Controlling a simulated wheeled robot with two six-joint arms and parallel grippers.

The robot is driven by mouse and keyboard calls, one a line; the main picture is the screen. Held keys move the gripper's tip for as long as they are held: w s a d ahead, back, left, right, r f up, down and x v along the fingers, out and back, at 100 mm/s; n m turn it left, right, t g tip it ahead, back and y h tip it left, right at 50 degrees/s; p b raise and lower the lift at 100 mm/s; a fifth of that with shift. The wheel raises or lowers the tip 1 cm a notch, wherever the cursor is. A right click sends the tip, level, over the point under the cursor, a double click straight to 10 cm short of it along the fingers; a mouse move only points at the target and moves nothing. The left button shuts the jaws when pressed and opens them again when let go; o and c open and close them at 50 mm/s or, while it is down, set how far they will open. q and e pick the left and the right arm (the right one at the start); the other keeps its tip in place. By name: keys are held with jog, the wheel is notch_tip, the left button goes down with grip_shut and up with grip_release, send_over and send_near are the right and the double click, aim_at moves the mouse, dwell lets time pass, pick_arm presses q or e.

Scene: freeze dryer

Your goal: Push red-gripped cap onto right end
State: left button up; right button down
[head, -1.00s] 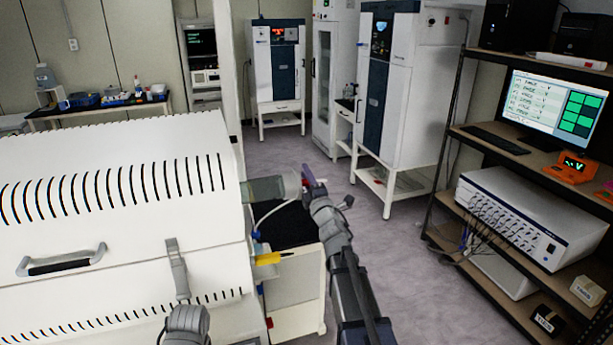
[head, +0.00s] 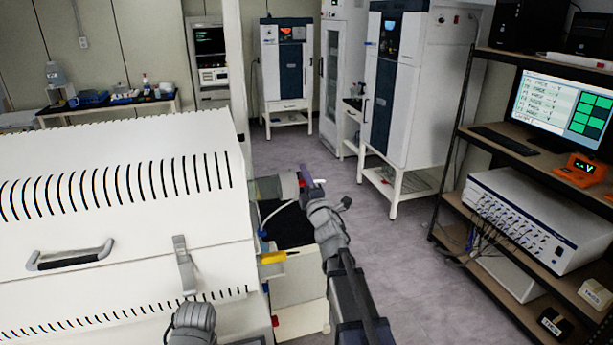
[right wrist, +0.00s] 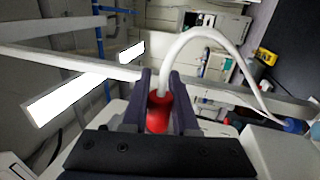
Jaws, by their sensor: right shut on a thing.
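The furnace-like white machine (head: 120,200) fills the left of the head view. A greenish-grey tube (head: 266,188) sticks out of its right side. A pale cap (head: 289,185) is at the tube's right end; I cannot tell how far it is seated. My right gripper (head: 305,180) is just right of the cap. In the right wrist view its dark fingers (right wrist: 158,95) are shut on the cap's red grip (right wrist: 158,113). The tube is not seen in that view. My left gripper is not in view.
A white hose (right wrist: 205,33) curves away from the red grip. A yellow part (head: 272,257) juts out below the tube. A shelf rack with a white instrument box (head: 535,215) and monitor (head: 558,108) stands right. Open floor (head: 400,250) lies between.

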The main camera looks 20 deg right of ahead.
jog(key=c, duration=0.6)
grip_release()
jog(key=shift+s, duration=0.1)
jog(key=b+v, duration=0.1)
jog(key=v, duration=0.5)
jog(key=shift+s+b, duration=0.4)
dwell(0.3)
jog(key=shift+s+a+f, duration=0.1)
jog(key=shift+f, duration=0.1)
